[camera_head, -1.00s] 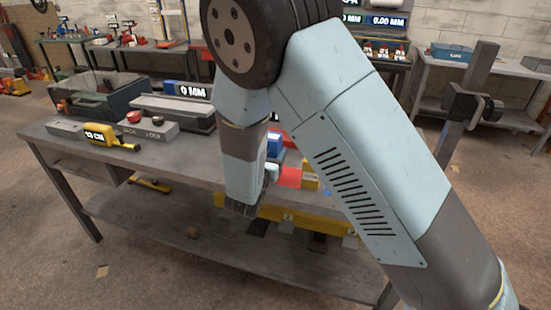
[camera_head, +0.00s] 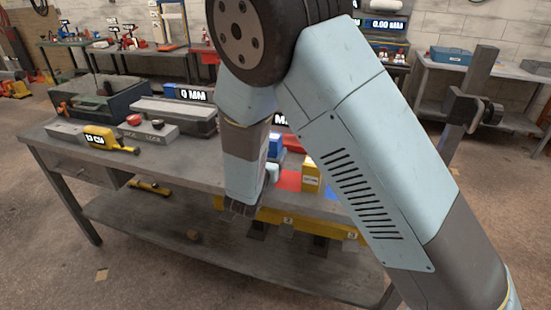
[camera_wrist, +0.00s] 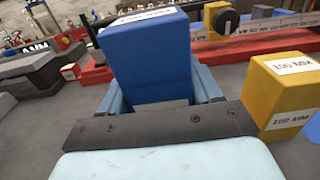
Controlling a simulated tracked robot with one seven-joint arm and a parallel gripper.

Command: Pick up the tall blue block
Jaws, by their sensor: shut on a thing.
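The tall blue block (camera_wrist: 150,60) stands between the fingers of my gripper (camera_wrist: 158,98) in the wrist view. It has a white label on top and tilts slightly in the picture. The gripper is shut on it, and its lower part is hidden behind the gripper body. In the head view, part of a blue block (camera_head: 275,146) shows just right of my forearm, and my arm hides most of the grip. I cannot tell whether the block's base touches the bench.
A yellow block (camera_wrist: 285,90) labelled 100 MM stands close right of my gripper. A red area (camera_head: 289,181) lies on the bench (camera_head: 190,178) beside it. A red rail with a ruler (camera_wrist: 270,30) is behind.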

